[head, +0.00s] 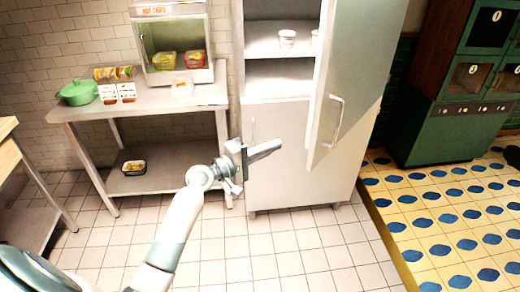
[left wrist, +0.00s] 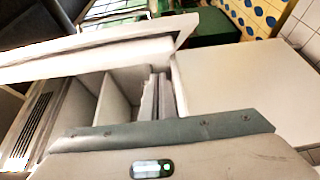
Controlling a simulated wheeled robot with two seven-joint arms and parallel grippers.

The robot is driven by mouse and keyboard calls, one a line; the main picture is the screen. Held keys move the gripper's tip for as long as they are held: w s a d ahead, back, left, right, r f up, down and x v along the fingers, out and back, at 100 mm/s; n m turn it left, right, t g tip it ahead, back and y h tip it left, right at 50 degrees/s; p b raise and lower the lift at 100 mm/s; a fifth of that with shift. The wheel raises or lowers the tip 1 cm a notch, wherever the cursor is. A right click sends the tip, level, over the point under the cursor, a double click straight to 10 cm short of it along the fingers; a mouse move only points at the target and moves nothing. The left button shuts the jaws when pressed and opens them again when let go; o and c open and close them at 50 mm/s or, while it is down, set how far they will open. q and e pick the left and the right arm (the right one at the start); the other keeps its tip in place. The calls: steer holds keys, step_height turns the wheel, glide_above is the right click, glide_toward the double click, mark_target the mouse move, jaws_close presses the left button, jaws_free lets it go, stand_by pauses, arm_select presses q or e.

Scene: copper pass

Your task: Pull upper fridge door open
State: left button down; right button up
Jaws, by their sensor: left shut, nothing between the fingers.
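The fridge (head: 288,170) is a tall pale cabinet in the middle of the head view. Its upper door (head: 362,65) stands open, swung out to the right, with a bar handle (head: 337,118) near its lower left edge. The shelves inside are exposed. The lower door is closed. My left gripper (head: 275,147) is shut and empty in front of the lower door, left of the upper door's handle and apart from it. In the left wrist view its fingers (left wrist: 158,97) show together, with a long pale panel above. My right gripper is out of view.
A steel table (head: 155,106) on the left bears a green pot (head: 78,92), food trays and a glass-fronted warmer (head: 175,45). A green cabinet (head: 455,133) stands at the right on yellow and blue tiles. The pale tiled floor before the fridge is clear.

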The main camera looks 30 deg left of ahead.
arm_select(q)
steer(key=d+p, duration=0.1)
steer(key=w+d+p, duration=0.1)
steer(key=d, duration=0.1)
steer(key=w+d+p, duration=0.1)
steer(key=d, duration=0.1)
steer(key=shift+w+d, duration=0.15)
steer(key=shift+d, duration=0.1)
steer(key=shift+d, duration=0.1)
